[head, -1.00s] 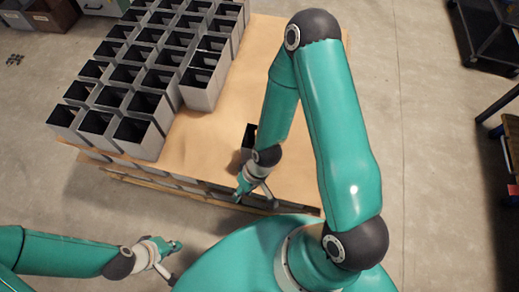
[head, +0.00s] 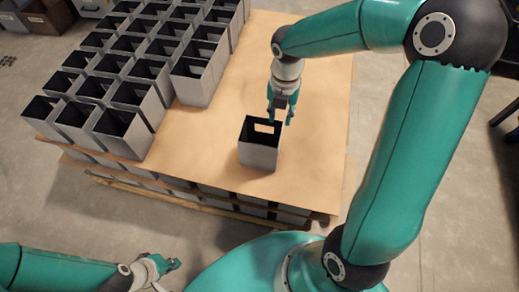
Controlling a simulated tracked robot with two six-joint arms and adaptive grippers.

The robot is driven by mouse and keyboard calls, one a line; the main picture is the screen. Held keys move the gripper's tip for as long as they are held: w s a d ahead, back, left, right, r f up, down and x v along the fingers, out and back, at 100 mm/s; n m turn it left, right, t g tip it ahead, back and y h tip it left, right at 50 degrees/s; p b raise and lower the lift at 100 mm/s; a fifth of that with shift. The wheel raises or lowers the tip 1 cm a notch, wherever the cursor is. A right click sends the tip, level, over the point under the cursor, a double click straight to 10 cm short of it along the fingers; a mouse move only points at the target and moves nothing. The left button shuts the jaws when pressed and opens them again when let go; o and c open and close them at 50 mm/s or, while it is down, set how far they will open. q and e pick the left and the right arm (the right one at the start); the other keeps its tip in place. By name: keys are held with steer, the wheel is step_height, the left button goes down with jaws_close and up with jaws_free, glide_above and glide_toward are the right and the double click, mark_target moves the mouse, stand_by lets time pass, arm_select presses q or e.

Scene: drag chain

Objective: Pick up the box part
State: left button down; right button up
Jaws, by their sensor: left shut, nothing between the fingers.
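A single grey, open-topped box part (head: 258,156) stands upright on the brown sheet, apart from the rows of boxes. Its inside is dark, and a cut-out shows in its far wall. My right gripper (head: 281,112) points down at the far right edge of this box. Its fingers look spread, with their tips close to the rim. I cannot tell whether they touch the box. My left gripper (head: 174,265) is shut and empty at the lower left, away from the box.
Rows of similar grey boxes (head: 137,97) fill the left and back of the stack. The brown sheet (head: 318,125) is bare around the single box and to its right. More boxes show below the sheet's front edge. Concrete floor (head: 80,215) surrounds the stack.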

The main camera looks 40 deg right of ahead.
mark_target(262, 157)
steer(key=f+b, duration=0.1)
steer(key=f, duration=0.4)
steer(key=f+b, duration=0.2)
steer(key=f, duration=0.4)
steer(key=f+b, duration=0.2)
steer(key=f, duration=0.3)
steer(key=shift+s+d+f, duration=0.15)
steer(key=shift+d+f, duration=0.15)
steer(key=shift+f, duration=0.05)
steer(key=shift+r, duration=0.1)
jaws_close()
